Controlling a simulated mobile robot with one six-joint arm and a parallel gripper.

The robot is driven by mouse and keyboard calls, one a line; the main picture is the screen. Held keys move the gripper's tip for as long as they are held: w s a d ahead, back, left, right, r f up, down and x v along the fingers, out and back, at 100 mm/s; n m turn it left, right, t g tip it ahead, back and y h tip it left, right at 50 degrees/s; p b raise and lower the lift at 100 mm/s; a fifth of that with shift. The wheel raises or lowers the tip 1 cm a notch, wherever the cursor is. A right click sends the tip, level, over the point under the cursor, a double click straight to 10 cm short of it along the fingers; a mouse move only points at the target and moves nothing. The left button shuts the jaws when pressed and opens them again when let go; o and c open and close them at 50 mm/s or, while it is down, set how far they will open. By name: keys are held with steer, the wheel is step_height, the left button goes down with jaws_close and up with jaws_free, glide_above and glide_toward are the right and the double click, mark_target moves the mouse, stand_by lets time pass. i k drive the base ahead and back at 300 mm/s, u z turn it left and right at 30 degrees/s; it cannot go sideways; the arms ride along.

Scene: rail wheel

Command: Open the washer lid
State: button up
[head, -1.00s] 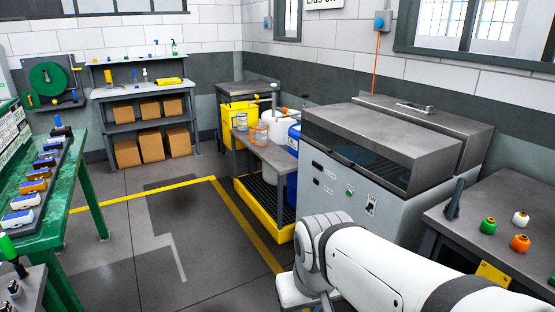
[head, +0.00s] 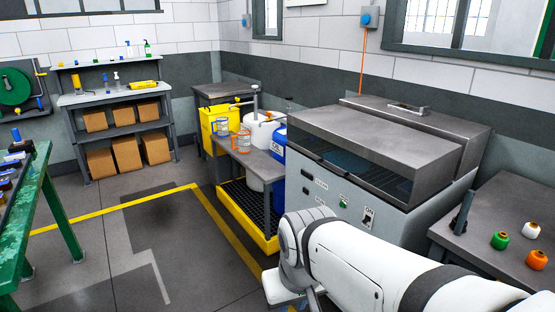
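The washer (head: 352,196) is a grey-white cabinet against the back wall, right of centre. Its dark grey lid (head: 385,140) is down, with a dark glassy strip along the front under its edge. A small metal handle (head: 408,109) sits on the raised rear part of the top. My white arm crosses the lower right in front of the washer. My gripper (head: 292,296) is only partly visible at the bottom edge, below the arm's wrist. Its fingers are not clear. I see nothing held.
A low bench (head: 247,157) with jars, a blue drum (head: 279,152) and a yellow-rimmed grate (head: 262,243) stand left of the washer. A table with green, white and orange spools (head: 500,240) stands at right. Open floor (head: 190,255) lies in front, left of my arm.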

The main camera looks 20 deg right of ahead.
mark_target(431, 162)
steer(key=i, duration=1.3)
steer(key=z, duration=2.3)
